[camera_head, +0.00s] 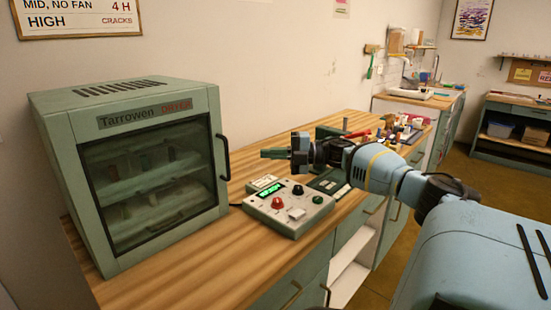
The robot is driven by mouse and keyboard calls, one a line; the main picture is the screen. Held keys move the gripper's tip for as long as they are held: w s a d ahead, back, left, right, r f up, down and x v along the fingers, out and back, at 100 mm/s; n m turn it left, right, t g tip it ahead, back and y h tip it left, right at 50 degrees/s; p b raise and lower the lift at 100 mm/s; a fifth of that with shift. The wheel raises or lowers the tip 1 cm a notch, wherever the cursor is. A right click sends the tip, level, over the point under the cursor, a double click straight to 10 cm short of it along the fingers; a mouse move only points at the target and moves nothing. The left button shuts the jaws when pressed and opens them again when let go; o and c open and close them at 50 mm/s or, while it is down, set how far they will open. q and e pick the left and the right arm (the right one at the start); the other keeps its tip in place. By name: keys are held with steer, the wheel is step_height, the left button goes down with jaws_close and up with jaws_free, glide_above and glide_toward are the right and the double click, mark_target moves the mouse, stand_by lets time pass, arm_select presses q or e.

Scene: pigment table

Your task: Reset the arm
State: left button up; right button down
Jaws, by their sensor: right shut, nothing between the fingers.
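My right gripper (273,153) is shut and empty. It is held above the wooden counter, pointing left, over the back part of a control box. My right arm (380,172) reaches in from the right. My left gripper is not in view.
The wooden counter (180,268) has clear room in front of the dryer and control box. The dryer's black handle (222,157) sticks out toward the gripper's side. Several small coloured items (400,132) crowd the counter's far end behind my arm. Drawers (350,250) lie below.

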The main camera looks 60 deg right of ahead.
steer(key=shift+s+d+r+b, duration=0.1)
steer(key=shift+s+d+b, duration=0.15)
steer(key=shift+d, duration=0.35)
steer(key=shift+s+d+r+b, duration=0.1)
steer(key=shift+s+d+b, duration=0.15)
steer(key=shift+d, duration=0.35)
steer(key=shift+w, duration=0.1)
